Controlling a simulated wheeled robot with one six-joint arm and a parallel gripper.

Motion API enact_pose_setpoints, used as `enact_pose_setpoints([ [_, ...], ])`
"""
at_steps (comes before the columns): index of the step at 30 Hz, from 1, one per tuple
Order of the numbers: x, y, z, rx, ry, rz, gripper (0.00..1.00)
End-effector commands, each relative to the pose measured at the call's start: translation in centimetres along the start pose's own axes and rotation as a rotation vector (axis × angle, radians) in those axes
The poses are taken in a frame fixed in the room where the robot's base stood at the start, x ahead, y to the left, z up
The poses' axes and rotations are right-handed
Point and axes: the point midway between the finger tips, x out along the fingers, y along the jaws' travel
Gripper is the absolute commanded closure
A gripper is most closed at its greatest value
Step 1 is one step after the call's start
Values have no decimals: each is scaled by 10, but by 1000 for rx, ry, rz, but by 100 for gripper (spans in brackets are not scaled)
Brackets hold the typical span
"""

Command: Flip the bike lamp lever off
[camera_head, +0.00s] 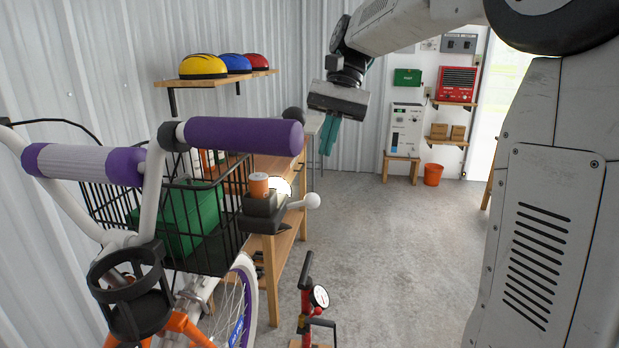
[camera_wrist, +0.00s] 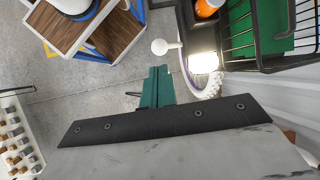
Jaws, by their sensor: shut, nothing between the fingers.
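The bike lamp (camera_head: 262,210) is a dark box with an orange cylinder (camera_head: 259,185) on top, mounted by the basket on the bike's front. Its lens glows white. Its lever (camera_head: 303,202) sticks out to the right and ends in a white ball. In the wrist view the lit lens (camera_wrist: 203,62) and the lever's white ball (camera_wrist: 159,46) lie just beyond my fingertips. My gripper (camera_head: 329,136) has teal fingers pointing down, shut and empty. It appears above and to the right of the lamp, apart from the lever. The lever's base is partly hidden.
The bike's purple handlebar grip (camera_head: 245,135) and black wire basket (camera_head: 205,215) with a green box (camera_head: 190,218) crowd the lamp's left. A wooden bench (camera_head: 290,250) stands behind. A red pump (camera_head: 307,310) stands below. The floor to the right is clear.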

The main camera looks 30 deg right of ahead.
Motion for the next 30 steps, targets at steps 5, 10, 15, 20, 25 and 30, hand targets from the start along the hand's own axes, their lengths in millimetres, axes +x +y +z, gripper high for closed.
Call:
enact_pose_setpoints([
  [5,37,0,1,-2,-3,2,100],
  [10,59,0,1,-2,-1,1,100],
  [15,69,0,1,-2,1,1,100],
  [20,70,0,0,-2,1,1,100],
  [25,78,-15,9,-7,-1,3,100],
  [30,74,-6,4,-16,-3,-11,100],
])
